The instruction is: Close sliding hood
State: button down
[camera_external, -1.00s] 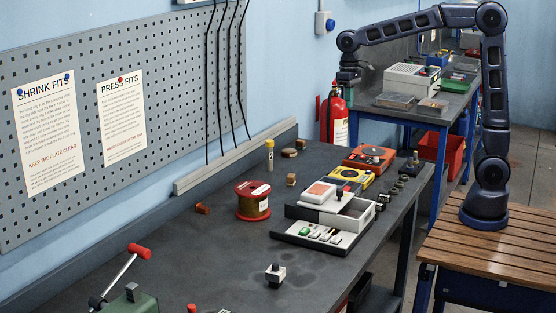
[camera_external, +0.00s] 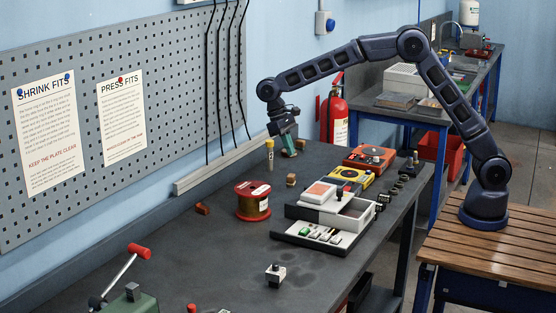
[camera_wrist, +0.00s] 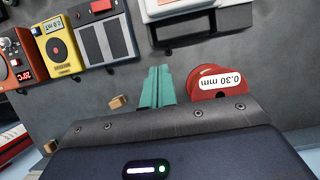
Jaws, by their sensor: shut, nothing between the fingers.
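The white-and-grey device with the sliding hood (camera_external: 349,224) stands on the dark bench in the external view. Its pale hood has a small dark knob on top. A front strip with green and white parts (camera_external: 322,233) lies uncovered. A white-framed body (camera_wrist: 180,12), probably this device, is cut off by the top edge of the wrist view. My gripper (camera_external: 290,151) is above the back of the bench, left of and behind the device, apart from it. Its green fingers (camera_wrist: 157,84) are together and empty in the wrist view, pointing toward the bench.
A red spool (camera_external: 253,202) stands left of the device. A yellow meter (camera_external: 352,178) and an orange instrument (camera_external: 370,158) stand behind it. A yellow-capped tube (camera_external: 269,155) and small brown blocks (camera_external: 291,180) are near my gripper.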

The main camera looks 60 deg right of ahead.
aim_at(333, 185)
jog(key=s+f, duration=0.7)
jog(key=f, duration=0.2)
jog(key=shift+s+f, duration=0.25)
jog(key=shift+s, duration=0.05)
dwell(0.3)
jog(key=s, duration=0.8)
jog(key=shift+a, duration=0.1)
jog(key=shift+s, duration=0.45)
jog(key=shift+s+f, duration=0.1)
